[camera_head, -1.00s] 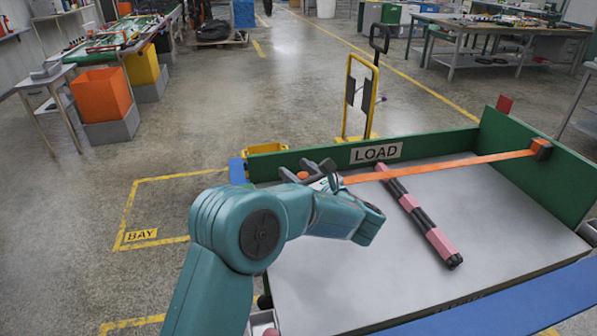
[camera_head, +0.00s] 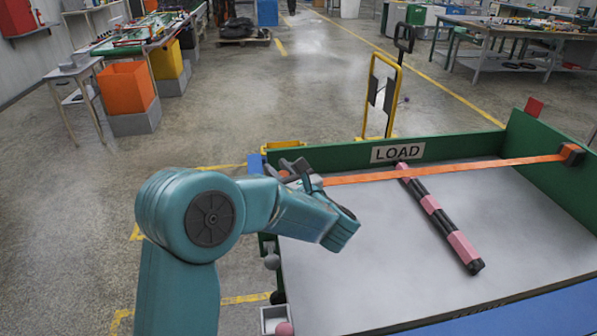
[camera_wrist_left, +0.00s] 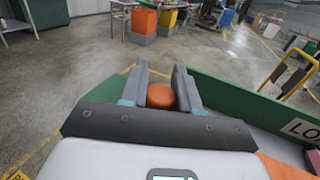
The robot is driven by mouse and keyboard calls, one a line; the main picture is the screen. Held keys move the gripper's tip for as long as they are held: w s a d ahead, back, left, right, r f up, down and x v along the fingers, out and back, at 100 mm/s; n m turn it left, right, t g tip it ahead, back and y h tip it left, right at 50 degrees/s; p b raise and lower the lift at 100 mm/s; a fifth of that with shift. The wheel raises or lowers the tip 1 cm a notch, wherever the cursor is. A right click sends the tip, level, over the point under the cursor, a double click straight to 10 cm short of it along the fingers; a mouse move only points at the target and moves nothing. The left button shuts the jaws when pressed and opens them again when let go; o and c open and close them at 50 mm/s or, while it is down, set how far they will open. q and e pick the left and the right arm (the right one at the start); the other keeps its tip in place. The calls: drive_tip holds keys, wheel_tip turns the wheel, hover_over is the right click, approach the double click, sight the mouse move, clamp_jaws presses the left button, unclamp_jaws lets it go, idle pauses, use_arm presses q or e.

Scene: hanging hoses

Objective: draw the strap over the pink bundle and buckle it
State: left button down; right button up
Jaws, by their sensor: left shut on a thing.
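The orange strap (camera_head: 450,170) runs from a dark holder (camera_head: 572,154) on the right green wall across the bed to my left gripper (camera_head: 292,170). The left gripper is shut on the strap's orange end (camera_wrist_left: 161,96), which shows between the fingers in the left wrist view. The gripper is at the bed's far left corner. The pink bundle (camera_head: 463,246), pink with black bands, lies on the grey bed, and the strap crosses over its far end. A blue part (camera_head: 256,163) shows just left of the gripper; I cannot tell if it is the buckle. My right gripper is not seen.
The bed (camera_head: 360,260) has green walls with a LOAD sign (camera_head: 397,151) on the far one. A yellow hand truck (camera_head: 381,95) stands behind it. Small round knobs (camera_head: 271,262) are along the left edge. Open floor lies to the left.

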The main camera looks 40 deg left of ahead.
use_arm(q)
drive_tip(key=shift+s+a+r, duration=0.1)
drive_tip(key=shift+a+r, duration=0.05)
drive_tip(key=shift+r, duration=0.1)
drive_tip(key=c, duration=1.1)
unclamp_jaws()
drive_tip(key=shift+o, duration=1.2)
drive_tip(key=shift+s, duration=0.2)
drive_tip(key=shift+w+f, duration=0.1)
drive_tip(key=shift+w, duration=0.05)
drive_tip(key=shift+d, duration=0.35)
drive_tip(key=v, duration=1.5)
drive_tip(key=shift+s+d+b, duration=0.3)
drive_tip(key=shift+d, duration=0.1)
